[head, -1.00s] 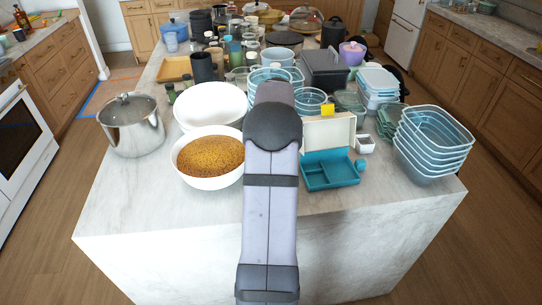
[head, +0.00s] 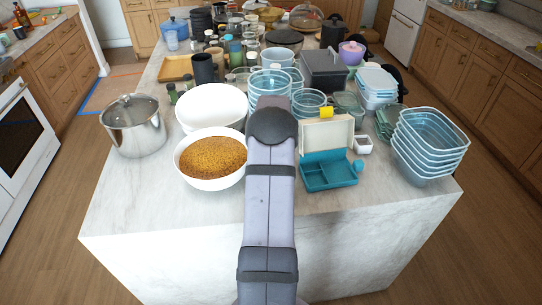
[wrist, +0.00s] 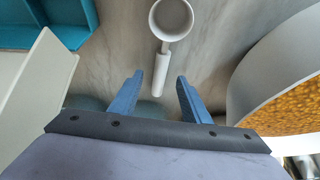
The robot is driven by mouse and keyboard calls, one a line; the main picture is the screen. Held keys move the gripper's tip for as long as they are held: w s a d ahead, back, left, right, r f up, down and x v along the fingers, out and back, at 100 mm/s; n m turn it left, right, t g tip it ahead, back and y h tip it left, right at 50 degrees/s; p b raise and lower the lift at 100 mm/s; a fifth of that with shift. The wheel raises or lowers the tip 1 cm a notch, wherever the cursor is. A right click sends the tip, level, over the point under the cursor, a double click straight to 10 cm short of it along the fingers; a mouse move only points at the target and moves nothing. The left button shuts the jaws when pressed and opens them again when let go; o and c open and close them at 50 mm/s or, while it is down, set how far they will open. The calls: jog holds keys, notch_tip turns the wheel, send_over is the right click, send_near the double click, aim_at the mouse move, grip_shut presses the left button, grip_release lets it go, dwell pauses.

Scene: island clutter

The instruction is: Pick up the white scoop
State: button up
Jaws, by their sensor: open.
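The white scoop (wrist: 172,20) lies on the grey marbled countertop in the wrist view, its round cup at the top and its handle pointing down toward my gripper. My gripper (wrist: 160,75) is open, with two blue fingers. The handle appears between the fingertips in the picture, with a gap on each side; whether it is at their depth I cannot tell. Nothing is held. In the head view my own arm hides the gripper and the scoop.
A white bowl of brown grains (head: 212,185) stands left of my arm; its rim shows close on the right in the wrist view. A teal divided box (head: 330,178) with a raised cream lid (head: 325,134) is on the right. Cluttered containers fill the back; the front counter is clear.

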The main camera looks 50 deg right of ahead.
jog(key=shift+x, duration=0.95)
grip_shut()
jog(key=shift+r, duration=0.1)
notch_tip(320, 180, up, 10)
jog(key=b, duration=0.3)
jog(key=c, duration=0.7)
grip_release()
grip_shut()
